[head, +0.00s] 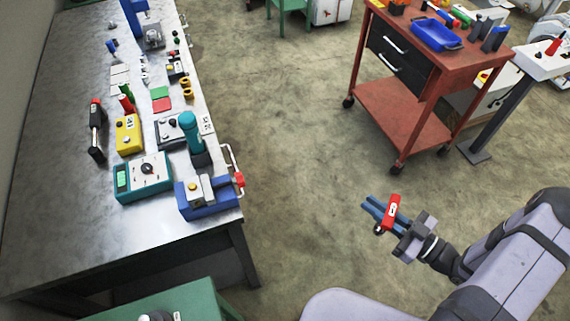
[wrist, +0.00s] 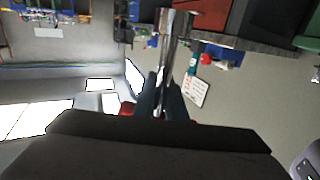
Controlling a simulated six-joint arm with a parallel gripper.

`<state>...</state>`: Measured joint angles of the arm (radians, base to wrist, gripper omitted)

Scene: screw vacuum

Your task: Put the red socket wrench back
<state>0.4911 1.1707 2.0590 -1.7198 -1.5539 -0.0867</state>
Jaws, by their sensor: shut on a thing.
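My gripper (head: 371,206) is held over open floor at the lower right of the head view. Its blue fingers are shut on the red socket wrench (head: 392,211), whose red handle with a white label lies across them. A dark, shiny end shows at the wrench's lower end. In the wrist view a shiny metal shaft (wrist: 172,45) of the wrench reaches up from between the dark fingers (wrist: 163,98). A bit of red shows left of the fingers there; most of the handle is hidden.
A red tool cart (head: 405,105) with a blue tray (head: 437,35) and several tools stands upper right. A white-topped stand (head: 535,64) holds a red-handled item. A metal workbench (head: 60,190) with several devices fills the left; a green surface (head: 190,300) is at the bottom. Floor between is clear.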

